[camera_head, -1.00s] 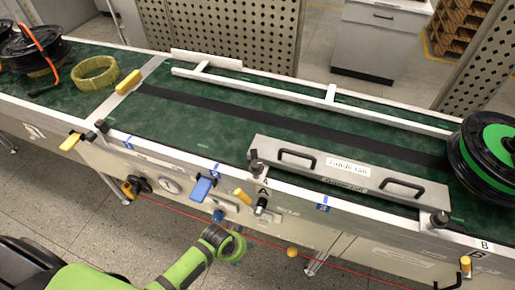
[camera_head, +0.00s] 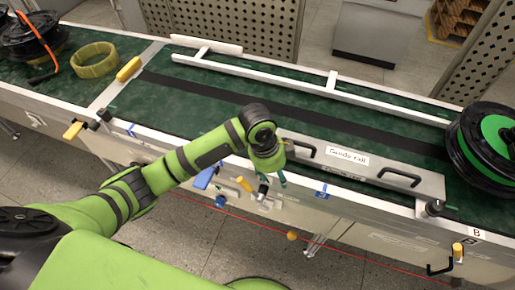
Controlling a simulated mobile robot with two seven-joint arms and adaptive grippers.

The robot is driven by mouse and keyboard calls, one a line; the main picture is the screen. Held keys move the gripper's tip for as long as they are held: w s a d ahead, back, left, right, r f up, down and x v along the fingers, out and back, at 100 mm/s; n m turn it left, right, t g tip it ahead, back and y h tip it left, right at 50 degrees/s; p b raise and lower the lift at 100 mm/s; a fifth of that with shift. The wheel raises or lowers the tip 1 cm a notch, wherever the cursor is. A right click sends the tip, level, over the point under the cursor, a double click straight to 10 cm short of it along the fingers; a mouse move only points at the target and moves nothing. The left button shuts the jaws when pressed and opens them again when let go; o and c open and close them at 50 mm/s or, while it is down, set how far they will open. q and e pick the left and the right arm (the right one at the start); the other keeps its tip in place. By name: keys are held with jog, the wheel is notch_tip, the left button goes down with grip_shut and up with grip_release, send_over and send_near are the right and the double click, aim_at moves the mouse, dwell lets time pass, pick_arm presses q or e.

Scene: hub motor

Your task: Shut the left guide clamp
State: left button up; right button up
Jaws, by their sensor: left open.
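The guide rail (camera_head: 348,173), a grey bar with black handles, lies along the conveyor's front edge. The left guide clamp is at its left end; its yellow-tipped lever (camera_head: 244,184) sticks out from the front side, and its upper part is hidden behind my left wrist. My left gripper (camera_head: 266,179) points down beside this lever, just to its right, with its fingers open. Whether a finger touches the clamp cannot be told. The right clamp (camera_head: 434,208), by label B, has a lever with a yellow grip (camera_head: 458,251) hanging below. My right gripper is out of view.
A black and green reel (camera_head: 492,145) stands at the belt's right end. A blue lever (camera_head: 205,177) is left of the left clamp. A yellow ring (camera_head: 95,60) and another reel (camera_head: 33,35) are at the far left. The middle belt (camera_head: 200,105) is clear.

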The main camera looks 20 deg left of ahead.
pick_arm(q)
jog(key=w+a+r+m, duration=0.1)
jog(key=a+r, duration=0.1)
jog(key=w+a+r+m+y, duration=0.1)
jog(key=w+a+r+m, duration=0.1)
jog(key=w+a+r+m+g+y, duration=0.1)
jog(key=w+a+r, duration=0.1)
jog(key=r, duration=0.1)
jog(key=shift+a+m, duration=0.25)
jog(key=shift+m, duration=0.05)
jog(key=shift+a, duration=0.1)
jog(key=shift+f+p, duration=0.9)
jog(key=shift+f, duration=2.45)
